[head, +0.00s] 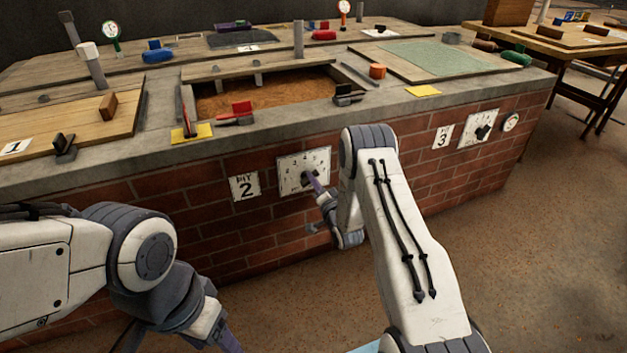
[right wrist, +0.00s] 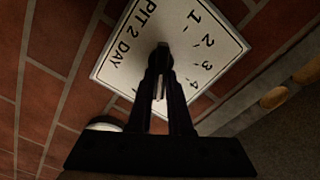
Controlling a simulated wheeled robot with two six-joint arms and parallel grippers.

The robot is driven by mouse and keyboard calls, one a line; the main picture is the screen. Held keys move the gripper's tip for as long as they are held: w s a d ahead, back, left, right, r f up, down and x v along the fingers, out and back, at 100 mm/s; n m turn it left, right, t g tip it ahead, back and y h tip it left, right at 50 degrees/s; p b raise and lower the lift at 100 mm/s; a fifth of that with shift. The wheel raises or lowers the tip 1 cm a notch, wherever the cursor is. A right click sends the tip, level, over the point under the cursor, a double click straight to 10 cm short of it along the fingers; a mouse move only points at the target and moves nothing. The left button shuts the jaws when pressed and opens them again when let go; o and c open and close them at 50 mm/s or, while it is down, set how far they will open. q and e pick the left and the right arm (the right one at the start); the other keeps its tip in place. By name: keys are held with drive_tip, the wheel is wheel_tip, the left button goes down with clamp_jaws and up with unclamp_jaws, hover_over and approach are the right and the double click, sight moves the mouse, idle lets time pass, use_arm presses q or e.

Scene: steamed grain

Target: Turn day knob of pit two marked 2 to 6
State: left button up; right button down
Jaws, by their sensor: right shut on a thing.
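In the right wrist view the plate (right wrist: 128,62) reads "PIT 2 DAY" with numbers 1 to 4 showing. The gripper (right wrist: 160,75) covers most of the knob (right wrist: 163,48) and the other numbers, so I cannot tell where it points. My left gripper (head: 226,342) is low at the bottom edge, away from the dial, mostly cut off.
Floor at right is clear.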

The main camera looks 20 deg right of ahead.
drive_tip(key=shift+a+f, duration=0.1)
drive_tip(key=shift+f, duration=0.05)
idle(0.4)
drive_tip(key=c, duration=0.8)
unclamp_jaws()
drive_tip(key=shift+c, duration=0.2)
drive_tip(key=shift+s, duration=0.1)
drive_tip(key=s+p, duration=0.3)
drive_tip(key=s, duration=0.7)
drive_tip(key=shift+s+d, duration=0.2)
drive_tip(key=shift+w, duration=0.1)
